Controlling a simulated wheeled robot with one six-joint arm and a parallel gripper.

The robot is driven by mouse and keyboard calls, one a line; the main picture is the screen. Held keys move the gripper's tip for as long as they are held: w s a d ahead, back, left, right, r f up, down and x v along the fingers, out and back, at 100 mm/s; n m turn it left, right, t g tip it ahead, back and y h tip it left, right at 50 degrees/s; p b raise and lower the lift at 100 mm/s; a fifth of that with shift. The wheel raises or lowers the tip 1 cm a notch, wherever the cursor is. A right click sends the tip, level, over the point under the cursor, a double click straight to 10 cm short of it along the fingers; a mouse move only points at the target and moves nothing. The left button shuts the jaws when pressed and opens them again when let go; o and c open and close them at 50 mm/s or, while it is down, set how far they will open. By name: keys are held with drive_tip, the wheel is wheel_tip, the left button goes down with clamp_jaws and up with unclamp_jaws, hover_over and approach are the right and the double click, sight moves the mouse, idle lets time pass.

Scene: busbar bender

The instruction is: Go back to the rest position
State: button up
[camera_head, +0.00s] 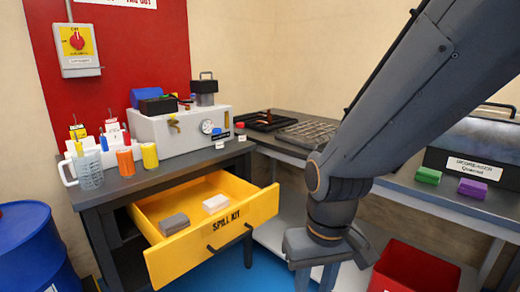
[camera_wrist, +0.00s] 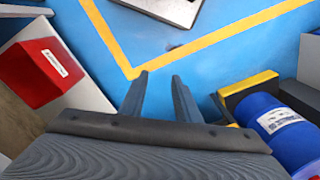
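My gripper shows at the bottom of the wrist view (camera_wrist: 160,82), with its two fingers apart and nothing between them. It points down at the blue floor (camera_wrist: 190,30) with a yellow line. In the head view my arm comes down from the upper right, and its wrist end is right of the open drawer; the fingers are hard to make out there. The yellow spill kit drawer (camera_head: 262,208) stands pulled out, with a dark grey block (camera_head: 174,223) and a white block (camera_head: 215,203) inside.
A red bin (camera_head: 415,270) stands below my arm at the right. A blue drum (camera_head: 35,245) is at the left. The dark bench (camera_head: 120,184) holds bottles and a white machine (camera_head: 180,128). Green (camera_head: 428,175) and purple (camera_head: 472,188) blocks lie on the right bench.

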drive_tip(key=s+d+r+m+p, duration=0.2)
drive_tip(key=d+r+p, duration=0.7)
drive_tip(key=r+p, duration=0.2)
drive_tip(key=shift+d+h+p, duration=0.2)
drive_tip(key=shift+h+p, duration=0.1)
drive_tip(key=shift+p, duration=0.3)
